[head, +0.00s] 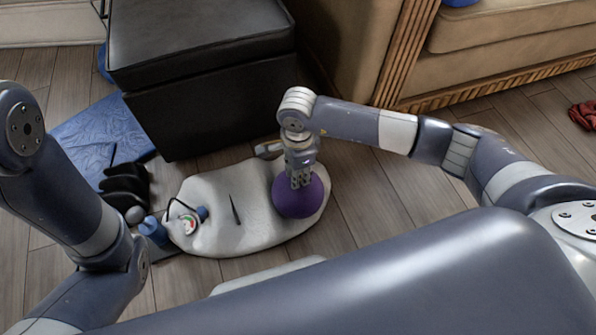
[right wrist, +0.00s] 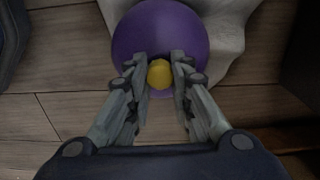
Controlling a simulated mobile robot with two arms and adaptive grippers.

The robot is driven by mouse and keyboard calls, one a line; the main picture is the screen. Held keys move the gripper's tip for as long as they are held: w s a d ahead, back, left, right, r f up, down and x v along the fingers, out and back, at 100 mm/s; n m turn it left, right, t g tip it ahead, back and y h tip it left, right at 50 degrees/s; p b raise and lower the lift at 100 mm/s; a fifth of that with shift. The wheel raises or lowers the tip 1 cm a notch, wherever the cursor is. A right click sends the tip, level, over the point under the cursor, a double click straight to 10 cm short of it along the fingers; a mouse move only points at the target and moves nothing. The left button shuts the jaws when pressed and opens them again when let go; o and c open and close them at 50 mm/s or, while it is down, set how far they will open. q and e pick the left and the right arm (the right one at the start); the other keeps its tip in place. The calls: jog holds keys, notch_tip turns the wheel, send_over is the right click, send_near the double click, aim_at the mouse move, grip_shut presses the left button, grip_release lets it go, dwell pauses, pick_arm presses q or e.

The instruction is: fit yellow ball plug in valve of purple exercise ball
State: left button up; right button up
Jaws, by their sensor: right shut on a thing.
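The purple exercise ball (head: 298,204) rests on a white mat (head: 215,240) on the floor, and it also shows in the right wrist view (right wrist: 160,27). My right gripper (head: 300,182) points down at the ball's upper side. In the right wrist view its fingers (right wrist: 160,70) are shut on the yellow ball plug (right wrist: 160,74), one on each side. The plug appears against the ball's near edge; I cannot tell whether it touches the ball or sits in the valve. The valve is not visible. My left gripper is out of view.
A pump with a gauge (head: 188,223) and a thin dark object (head: 235,209) lie on the mat. Black items (head: 125,185) and a blue mat (head: 95,135) are at the left. A black ottoman (head: 205,100) stands behind, a tan sofa (head: 490,50) at the back right. Wooden floor (head: 375,200) is clear right of the ball.

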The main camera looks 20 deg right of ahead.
jog(key=o, duration=0.9)
